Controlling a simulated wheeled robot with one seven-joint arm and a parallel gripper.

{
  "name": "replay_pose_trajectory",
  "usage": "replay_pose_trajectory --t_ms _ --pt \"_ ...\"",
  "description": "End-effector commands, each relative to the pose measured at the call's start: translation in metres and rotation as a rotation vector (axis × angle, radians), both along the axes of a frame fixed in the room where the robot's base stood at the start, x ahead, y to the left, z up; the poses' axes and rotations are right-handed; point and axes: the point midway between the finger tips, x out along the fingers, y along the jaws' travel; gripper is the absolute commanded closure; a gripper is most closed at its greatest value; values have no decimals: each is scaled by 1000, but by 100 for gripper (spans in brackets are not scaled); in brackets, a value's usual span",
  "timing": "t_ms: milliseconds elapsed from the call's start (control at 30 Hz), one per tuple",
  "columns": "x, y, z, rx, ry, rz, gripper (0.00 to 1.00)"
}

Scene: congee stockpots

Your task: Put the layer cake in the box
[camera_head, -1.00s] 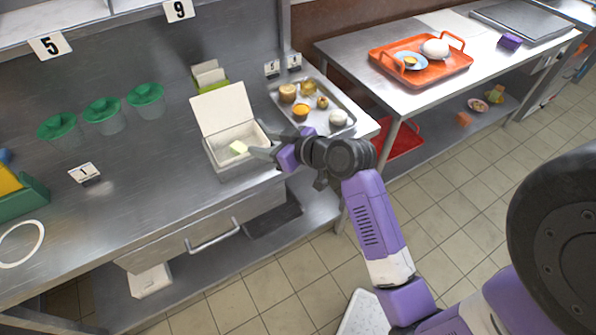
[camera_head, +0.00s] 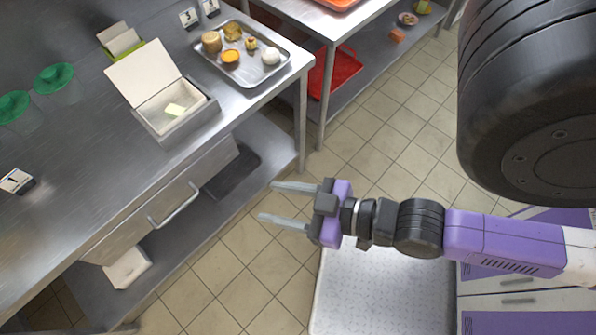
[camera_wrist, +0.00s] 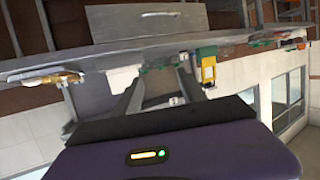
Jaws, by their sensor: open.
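A pale yellow-green piece, which looks like the layer cake (camera_head: 175,110), lies inside the open white box (camera_head: 158,118). The box stands on the steel counter with its lid raised at the back. My gripper (camera_head: 266,203) is open and empty. It is out over the floor in front of the counter, to the right of and apart from the box. In the wrist view my gripper's fingers (camera_wrist: 160,92) are spread with nothing held between them.
A metal tray (camera_head: 262,80) with several food items stands right of the box. A drawer handle (camera_head: 175,207) sticks out below the counter. A red tray (camera_head: 335,75) lies on the lower shelf. Tiled floor around my gripper is clear.

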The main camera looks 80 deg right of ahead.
Motion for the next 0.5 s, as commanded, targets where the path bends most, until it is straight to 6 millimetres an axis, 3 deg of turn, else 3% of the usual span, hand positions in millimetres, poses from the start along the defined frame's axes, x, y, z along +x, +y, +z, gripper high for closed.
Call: replay_pose_trajectory --t_ms 33,200,500 --pt "-14 7 8 -2 -5 31 52" --pt "-36 19 32 -1 -40 91 52" --pt "-40 22 38 -1 -52 105 52"
